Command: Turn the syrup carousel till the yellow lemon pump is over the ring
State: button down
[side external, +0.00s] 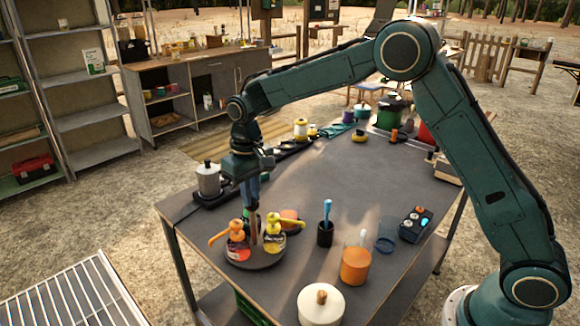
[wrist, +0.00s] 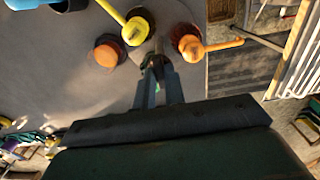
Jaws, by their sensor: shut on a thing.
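The syrup carousel (side external: 257,264) is a dark round base near the table's left front edge. A bottle with a yellow pump (side external: 273,236) stands on its right side, and one with an orange pump (side external: 237,246) on its left. In the wrist view the yellow pump (wrist: 135,30) is left of the orange pump (wrist: 190,46). My gripper (side external: 254,238) points down between the two bottles. Its fingers (wrist: 158,78) are shut on a part near the carousel's middle, mostly hidden by them. I cannot make out for sure which mark is the ring.
An orange tub (side external: 290,219) sits close behind the carousel. A silver canister (side external: 208,179) is behind left. The table's middle is clear.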

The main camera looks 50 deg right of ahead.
jog(key=shift+n, duration=0.4)
jog(key=n, duration=1)
jog(key=shift+n, duration=0.3)
dwell(0.4)
jog(key=c, duration=1.5)
grip_release()
jog(key=shift+o, duration=0.2)
jog(key=shift+r, duration=0.15)
